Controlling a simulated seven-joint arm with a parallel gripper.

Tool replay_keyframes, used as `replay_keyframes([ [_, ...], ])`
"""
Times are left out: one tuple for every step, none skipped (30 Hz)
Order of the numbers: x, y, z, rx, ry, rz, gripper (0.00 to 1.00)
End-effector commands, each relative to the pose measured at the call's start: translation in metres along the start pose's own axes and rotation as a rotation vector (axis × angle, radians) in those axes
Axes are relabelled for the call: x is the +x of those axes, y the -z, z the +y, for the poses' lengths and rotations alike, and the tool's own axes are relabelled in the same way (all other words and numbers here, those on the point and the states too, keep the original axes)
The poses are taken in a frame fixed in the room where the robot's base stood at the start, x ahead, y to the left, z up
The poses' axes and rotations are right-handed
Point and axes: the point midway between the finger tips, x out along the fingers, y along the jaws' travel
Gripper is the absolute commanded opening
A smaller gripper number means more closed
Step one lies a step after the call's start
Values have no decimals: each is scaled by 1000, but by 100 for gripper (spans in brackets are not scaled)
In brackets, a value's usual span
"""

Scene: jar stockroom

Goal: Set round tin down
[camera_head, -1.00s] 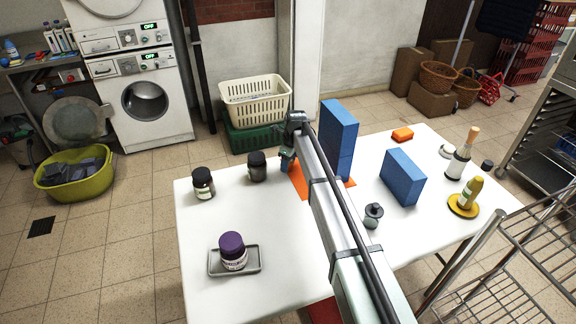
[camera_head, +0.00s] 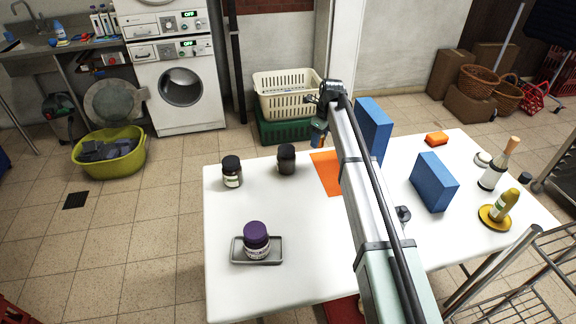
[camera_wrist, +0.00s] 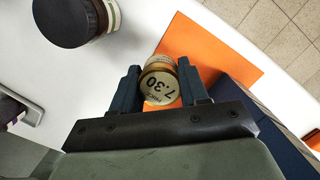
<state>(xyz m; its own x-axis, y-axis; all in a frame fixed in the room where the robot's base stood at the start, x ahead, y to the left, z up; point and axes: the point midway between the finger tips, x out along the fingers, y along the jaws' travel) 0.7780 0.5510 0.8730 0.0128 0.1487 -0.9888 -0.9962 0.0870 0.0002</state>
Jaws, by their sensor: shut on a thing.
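Behind the tin lies a flat orange mat (camera_wrist: 205,50), which also shows on the table in the head view (camera_head: 325,174), partly covered by my arm. In the head view my gripper (camera_head: 319,136) hangs near the table's far edge, right of a dark-lidded jar. The gap between tin and mat cannot be judged exactly.
On the white table (camera_head: 290,215) stand two dark-lidded jars (camera_head: 232,172) (camera_head: 287,159), a purple-lidded jar (camera_head: 257,240) on a grey tray (camera_head: 280,258), and two blue boxes (camera_head: 374,128) (camera_head: 434,182). My arm partly hides a small grey jar (camera_head: 404,214). The front middle is clear.

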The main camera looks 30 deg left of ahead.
Motion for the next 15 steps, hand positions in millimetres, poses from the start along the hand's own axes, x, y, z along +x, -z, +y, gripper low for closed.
replay_keyframes([
  [-3, -1, 0, 0, 0, 0, 14],
  [-4, -1, 0, 0, 1, -1, 14],
  [-6, -1, 0, 0, 1, -1, 14],
  [-8, -2, 0, 0, 1, -1, 14],
  [-11, -2, 0, 0, 1, -1, 14],
  [-15, -3, 0, 0, 1, -1, 14],
  [-18, -3, 0, 0, 1, -1, 14],
  [-22, -4, 0, 0, 1, -1, 14],
  [-29, -5, 0, 0, 1, -1, 14],
  [-34, -6, -1, 0, 2, -1, 14],
  [-38, -6, -1, 0, 2, -2, 14],
  [-44, -7, -1, 0, 2, -2, 14],
  [-48, -8, -1, 0, 2, -2, 14],
  [-53, -8, 0, 0, 1, -1, 14],
  [-57, -10, 2, -4, 0, -1, 14],
])
